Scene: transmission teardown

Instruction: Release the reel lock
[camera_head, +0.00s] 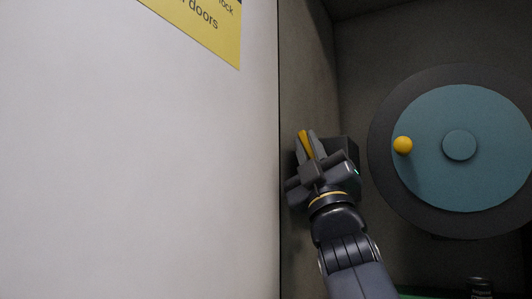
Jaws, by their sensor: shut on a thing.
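My gripper (305,145) is at the dark side wall left of the reel. It is shut on a yellow lever (304,141), which shows between its fingers, tilted slightly left. A dark block (344,149) sits just behind and right of the gripper, partly hidden by it. The reel (440,190) is a large teal disc with a dark rim, a round hub (459,145) and a yellow knob (402,145) on its left part. My gripper is apart from the reel.
A white panel (140,180) with a yellow sign (210,28) fills the left side. The dark side wall (305,60) stands close to my gripper. A dark cylindrical thing (480,287) and a green strip show at the bottom right.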

